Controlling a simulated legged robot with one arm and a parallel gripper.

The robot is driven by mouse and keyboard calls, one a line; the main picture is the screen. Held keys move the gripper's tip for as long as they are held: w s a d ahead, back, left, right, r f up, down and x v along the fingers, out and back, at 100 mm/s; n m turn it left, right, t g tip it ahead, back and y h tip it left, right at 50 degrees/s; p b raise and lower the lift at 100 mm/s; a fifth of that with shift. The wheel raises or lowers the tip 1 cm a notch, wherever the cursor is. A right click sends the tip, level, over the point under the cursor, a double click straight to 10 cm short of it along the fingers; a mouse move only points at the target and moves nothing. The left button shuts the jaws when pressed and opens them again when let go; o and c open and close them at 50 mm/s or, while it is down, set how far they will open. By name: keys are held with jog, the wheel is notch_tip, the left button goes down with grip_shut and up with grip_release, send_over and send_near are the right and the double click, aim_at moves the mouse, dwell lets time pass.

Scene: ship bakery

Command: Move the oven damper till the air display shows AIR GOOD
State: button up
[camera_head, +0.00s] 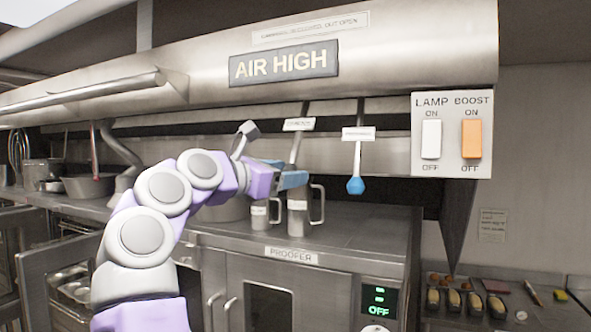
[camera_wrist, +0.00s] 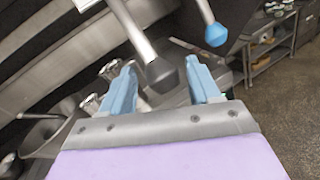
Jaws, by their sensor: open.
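The air display (camera_head: 284,64) on the hood reads AIR HIGH. Two levers hang below the hood, each with a small white tag too blurred to read surely. The left lever (camera_head: 296,147) is a grey rod slanting down toward my gripper (camera_head: 292,177); its lower end is hidden there. In the wrist view, its dark hexagonal knob (camera_wrist: 162,75) shows between the blue fingers of my open gripper (camera_wrist: 161,66); I cannot tell whether they touch it. The right lever (camera_head: 357,160) hangs nearly straight with a blue knob, seen right of the fingers in the wrist view (camera_wrist: 216,34).
A switch panel (camera_head: 452,136) with LAMP and BOOST switches is to the right. Metal jugs (camera_head: 298,212) stand on the proofer top (camera_head: 355,232) below my gripper. Pots (camera_head: 88,186) stand at left. A counter with baked goods (camera_head: 490,320) is at lower right.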

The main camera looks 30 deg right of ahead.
jog(key=shift+x, duration=0.8)
jog(key=shift+s+p+x, duration=0.2)
jog(key=shift+p+x, duration=0.1)
jog(key=shift+x, duration=1.05)
jog(key=shift+a, duration=0.5)
jog(key=c, duration=0.6)
jog(key=shift+d, duration=0.1)
grip_shut()
